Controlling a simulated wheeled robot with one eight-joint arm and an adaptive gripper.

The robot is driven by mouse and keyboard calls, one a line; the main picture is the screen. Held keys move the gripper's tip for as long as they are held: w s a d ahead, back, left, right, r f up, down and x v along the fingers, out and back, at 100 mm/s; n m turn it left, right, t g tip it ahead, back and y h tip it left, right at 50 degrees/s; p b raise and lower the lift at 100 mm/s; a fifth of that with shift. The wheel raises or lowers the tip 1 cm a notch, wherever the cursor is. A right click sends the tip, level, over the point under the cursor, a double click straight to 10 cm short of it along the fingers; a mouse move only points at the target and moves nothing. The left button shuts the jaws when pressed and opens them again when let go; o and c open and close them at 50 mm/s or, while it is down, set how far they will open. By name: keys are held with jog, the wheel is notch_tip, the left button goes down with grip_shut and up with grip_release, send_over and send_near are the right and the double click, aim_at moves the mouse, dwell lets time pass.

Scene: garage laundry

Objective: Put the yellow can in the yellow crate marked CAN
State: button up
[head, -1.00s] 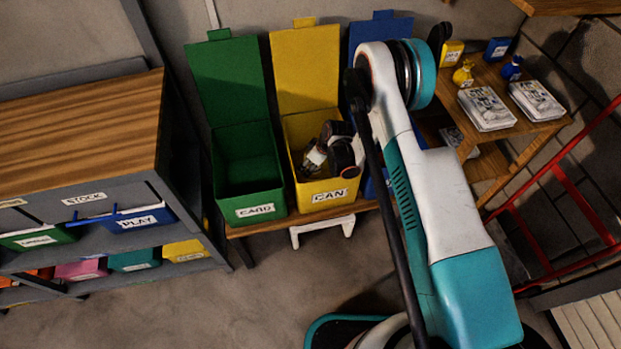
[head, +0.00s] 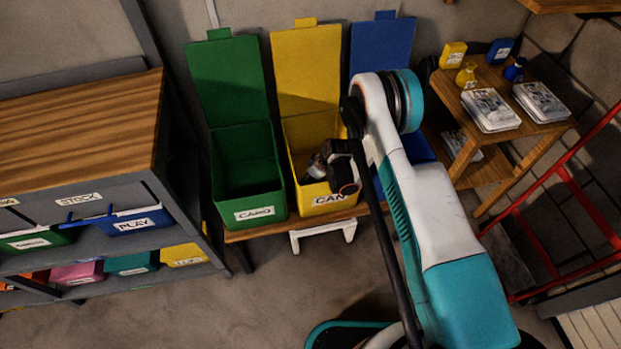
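The yellow crate marked CAN (head: 330,201) stands on a low wooden bench between a green and a blue crate, with its lid open upright behind it. My gripper (head: 314,170) is over or inside the mouth of this crate, near its front. My dark wrist hides much of the crate's inside and the right part of its front. The fingers are small and dark here, so I cannot tell whether they are open or shut. I cannot make out a yellow can in the crate or at my gripper.
The open green crate marked CARD (head: 250,208) is close on the left, and the blue crate's lid (head: 380,48) is on the right. A red frame (head: 575,190) stands at far right.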

jog(key=shift+f, duration=0.25)
jog(key=o, duration=0.8)
jog(key=shift+r, duration=0.1)
